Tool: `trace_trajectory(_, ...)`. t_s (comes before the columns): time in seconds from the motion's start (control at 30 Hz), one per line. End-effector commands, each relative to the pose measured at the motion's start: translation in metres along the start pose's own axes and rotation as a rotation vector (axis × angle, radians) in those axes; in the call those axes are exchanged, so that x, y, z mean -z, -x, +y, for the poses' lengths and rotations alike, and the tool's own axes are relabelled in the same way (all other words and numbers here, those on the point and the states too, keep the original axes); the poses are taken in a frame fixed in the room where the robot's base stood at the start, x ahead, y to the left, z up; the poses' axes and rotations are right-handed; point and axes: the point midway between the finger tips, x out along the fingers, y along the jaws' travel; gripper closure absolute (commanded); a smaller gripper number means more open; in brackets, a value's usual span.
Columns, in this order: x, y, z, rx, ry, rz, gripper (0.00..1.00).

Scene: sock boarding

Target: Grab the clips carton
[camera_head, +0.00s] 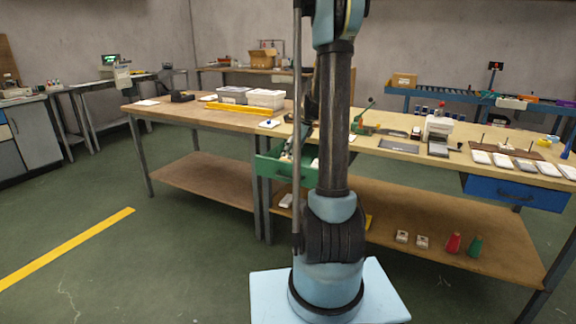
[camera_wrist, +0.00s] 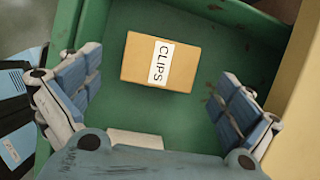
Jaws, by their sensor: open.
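The clips carton (camera_wrist: 135,60) is a small tan box with a white label reading CLIPS. It lies in the open green drawer (camera_wrist: 210,35), seen in the wrist view. My gripper (camera_wrist: 160,95) is open above the drawer, one finger on each side of the carton in the picture and apart from it. In the head view the green drawer (camera_head: 272,166) is pulled out under the workbench, partly behind my arm. The carton and my fingertips cannot be made out there.
A pale flat item (camera_wrist: 135,138) lies in the drawer near my gripper's palm. The wooden bench edge (camera_wrist: 300,75) borders the drawer at right. A closed blue drawer (camera_head: 515,192) hangs farther right. Open green floor lies left of the bench.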

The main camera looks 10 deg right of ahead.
Motion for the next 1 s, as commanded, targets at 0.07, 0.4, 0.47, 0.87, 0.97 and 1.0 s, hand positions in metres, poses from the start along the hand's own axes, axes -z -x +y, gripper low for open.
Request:
trace_trajectory(0.07, -0.001, -0.008, -0.001, 0.000, 0.001, 0.000, 0.02)
trace_trajectory(0.4, -0.002, -0.046, -0.001, 0.000, 0.001, 0.000, 0.02)
trace_trajectory(0.47, -0.002, -0.048, -0.001, 0.000, 0.001, 0.000, 0.02)
trace_trajectory(0.87, -0.001, -0.049, -0.001, 0.000, 0.000, 0.000, 0.38)
trace_trajectory(0.97, -0.001, -0.049, -0.001, 0.000, 0.000, 0.000, 0.54)
trace_trajectory(1.0, -0.001, -0.049, -0.001, 0.000, 0.000, 0.000, 0.54)
